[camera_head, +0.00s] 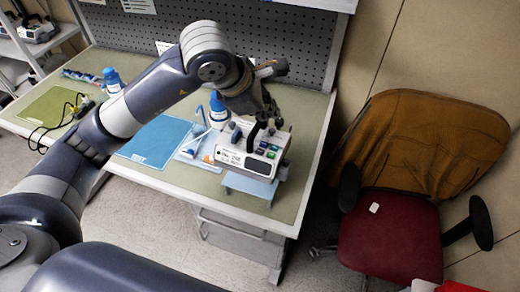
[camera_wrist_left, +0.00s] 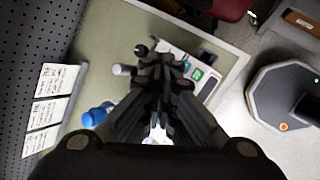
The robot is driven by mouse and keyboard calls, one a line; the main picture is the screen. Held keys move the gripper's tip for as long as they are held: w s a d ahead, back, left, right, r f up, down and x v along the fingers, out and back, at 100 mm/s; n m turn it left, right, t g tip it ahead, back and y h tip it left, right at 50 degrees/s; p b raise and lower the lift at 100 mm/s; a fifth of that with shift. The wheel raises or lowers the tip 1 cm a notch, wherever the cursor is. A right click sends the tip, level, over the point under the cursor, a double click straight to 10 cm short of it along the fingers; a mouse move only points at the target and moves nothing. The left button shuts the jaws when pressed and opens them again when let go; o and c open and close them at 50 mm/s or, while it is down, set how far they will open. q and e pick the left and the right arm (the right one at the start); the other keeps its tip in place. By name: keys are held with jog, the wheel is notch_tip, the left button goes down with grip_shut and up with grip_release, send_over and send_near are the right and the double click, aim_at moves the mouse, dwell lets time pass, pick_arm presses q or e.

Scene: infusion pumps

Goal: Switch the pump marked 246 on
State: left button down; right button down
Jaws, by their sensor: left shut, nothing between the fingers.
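The infusion pump (camera_head: 248,161) stands near the front right of the workbench. Its white front label appears to carry the number 246, in small print. Coloured buttons show on its right part, including a green one. In the left wrist view the pump (camera_wrist_left: 207,83) lies ahead, partly hidden behind my fingers, with a green button showing. My left gripper (camera_head: 258,128) is shut and empty, its fingertips just above or at the pump's top; I cannot tell whether they touch. It also fills the middle of the left wrist view (camera_wrist_left: 162,75). My right gripper is not in view.
The workbench (camera_head: 310,150) has a pegboard behind it. Blue-capped bottles (camera_head: 112,80), a blue mat (camera_head: 155,141) and a green mat (camera_head: 50,108) lie left of the pump. A red chair (camera_head: 390,235) with a brown jacket (camera_head: 425,140) stands right of the bench.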

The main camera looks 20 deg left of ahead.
pick_arm(q)
jog(key=b, duration=0.3)
send_over(264, 153)
notch_tip(264, 153, down, 7)
jog(key=shift+w+f, duration=0.1)
jog(key=shift+f, duration=0.1)
jog(key=shift+f+b, duration=0.7)
jog(key=shift+f, duration=0.1)
dwell(1.0)
jog(key=shift+f+b, duration=0.35)
jog(key=shift+b, duration=0.4)
